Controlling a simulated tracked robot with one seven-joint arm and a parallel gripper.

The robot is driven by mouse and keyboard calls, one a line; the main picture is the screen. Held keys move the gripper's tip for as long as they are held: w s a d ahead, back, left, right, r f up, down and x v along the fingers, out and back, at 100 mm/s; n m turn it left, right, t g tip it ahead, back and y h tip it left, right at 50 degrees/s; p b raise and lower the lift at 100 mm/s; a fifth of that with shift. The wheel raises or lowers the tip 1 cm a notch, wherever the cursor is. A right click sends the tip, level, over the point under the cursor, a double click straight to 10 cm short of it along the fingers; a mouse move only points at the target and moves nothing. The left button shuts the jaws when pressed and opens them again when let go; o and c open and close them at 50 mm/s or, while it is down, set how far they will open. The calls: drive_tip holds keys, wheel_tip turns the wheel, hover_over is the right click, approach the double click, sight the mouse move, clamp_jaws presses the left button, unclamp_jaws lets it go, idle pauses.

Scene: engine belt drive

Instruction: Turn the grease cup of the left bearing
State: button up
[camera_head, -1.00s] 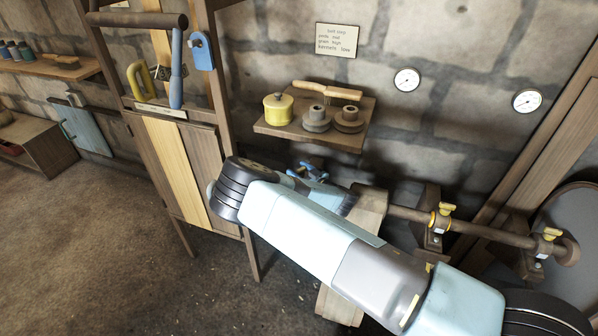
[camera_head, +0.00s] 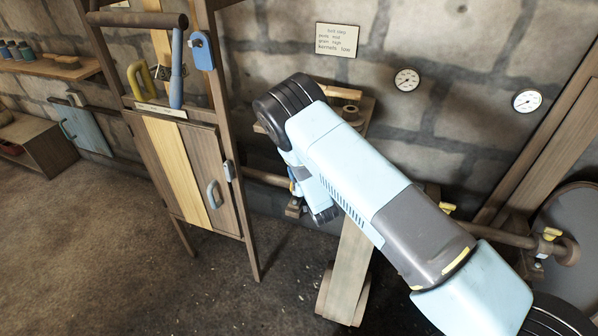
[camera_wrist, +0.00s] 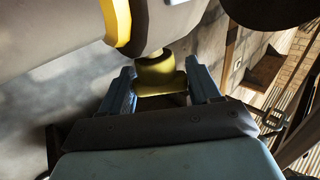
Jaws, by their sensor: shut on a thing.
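The yellow grease cup (camera_wrist: 155,72) sits between my gripper's two blue fingers in the wrist view. My gripper (camera_wrist: 162,86) is shut on it, one finger on each side. Above the cup is a large pale round part with a yellow ring (camera_wrist: 119,22) and a dark collar, close to the fingers. In the head view my arm hides the cup and most of the left bearing; a small foot of a bearing support (camera_head: 293,208) shows beside my wrist, below the shaft (camera_head: 264,178).
Two other yellow grease cups, one (camera_head: 446,208) partly behind my arm and one (camera_head: 551,233) further right, show along the shaft. A belt (camera_head: 350,270) hangs below my arm. A wall shelf (camera_head: 367,112) is close behind the arm, and a wooden cabinet (camera_head: 190,180) stands left.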

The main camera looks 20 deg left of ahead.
drive_tip(key=m+t+h, duration=0.1)
drive_tip(key=m+h, duration=0.1)
drive_tip(key=h, duration=0.1)
drive_tip(key=m+t+h, duration=0.2)
drive_tip(key=h, duration=0.1)
drive_tip(key=shift+m, duration=0.3)
drive_tip(key=shift+m+t+h, duration=0.15)
drive_tip(key=shift+m+h, duration=0.75)
drive_tip(key=shift+h, duration=0.6)
drive_tip(key=shift+m+t+h, duration=0.15)
drive_tip(key=shift+m+h, duration=0.75)
drive_tip(key=shift+h, duration=0.9)
drive_tip(key=o, duration=1)
drive_tip(key=shift+c, duration=0.2)
drive_tip(key=shift+s, duration=0.1)
drive_tip(key=s+a, duration=0.1)
drive_tip(key=s, duration=1.2)
drive_tip(key=shift+s, duration=0.25)
drive_tip(key=shift+a, duration=0.1)
